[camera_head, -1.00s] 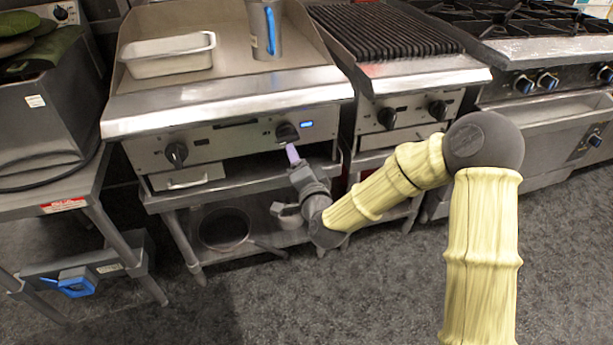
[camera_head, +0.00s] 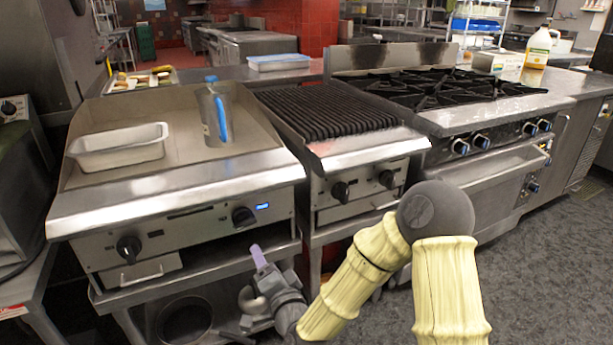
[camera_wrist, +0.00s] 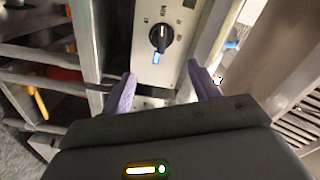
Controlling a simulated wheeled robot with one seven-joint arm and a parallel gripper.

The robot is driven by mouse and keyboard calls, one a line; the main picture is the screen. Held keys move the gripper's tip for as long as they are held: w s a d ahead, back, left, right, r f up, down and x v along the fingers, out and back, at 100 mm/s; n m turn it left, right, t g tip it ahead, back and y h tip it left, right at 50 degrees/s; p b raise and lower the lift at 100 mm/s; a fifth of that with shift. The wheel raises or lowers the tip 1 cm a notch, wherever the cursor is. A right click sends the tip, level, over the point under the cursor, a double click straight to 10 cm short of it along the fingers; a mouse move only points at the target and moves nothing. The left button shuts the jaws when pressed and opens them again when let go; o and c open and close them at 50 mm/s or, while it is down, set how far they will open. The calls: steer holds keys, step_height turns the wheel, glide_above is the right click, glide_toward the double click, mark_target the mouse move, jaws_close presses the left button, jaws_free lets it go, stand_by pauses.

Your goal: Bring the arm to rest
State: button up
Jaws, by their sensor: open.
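My gripper (camera_head: 259,257) is low in front of the flat griddle (camera_head: 97,215), below its right knob (camera_head: 243,217). My arm reaches to it from the lower right, bent at the elbow. In the wrist view my gripper (camera_wrist: 158,85) shows two purple fingers spread apart with nothing between them. The griddle's knob (camera_wrist: 159,38) and a small lit blue display (camera_wrist: 155,58) appear beyond the fingertips, apart from them.
A metal pan (camera_head: 120,150) and a steel pitcher with a blue handle (camera_head: 215,112) stand on the griddle. A ridged grill (camera_head: 325,110) and a burner range (camera_head: 435,88) stand to the right. A shelf (camera_head: 130,297) lies under the griddle. Open floor (camera_head: 540,270) is at the lower right.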

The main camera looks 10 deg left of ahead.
steer(key=s+d+f+n+g+h, duration=0.1)
steer(key=d+f+n+g+h, duration=0.25)
steer(key=d, duration=0.45)
steer(key=s+d+f+n+g+h, duration=0.2)
steer(key=d+f+n+g+h, duration=0.15)
steer(key=d, duration=0.45)
steer(key=s+d+r+g+h, duration=0.3)
steer(key=s+d+g, duration=0.3)
steer(key=s+d, duration=0.7)
step_height(320, 180, up, 36)
steer(key=w+d+p, duration=0.1)
steer(key=p, duration=3.5)
steer(key=shift+r, duration=0.2)
steer(key=shift+d, duration=0.1)
steer(key=shift+c, duration=0.2)
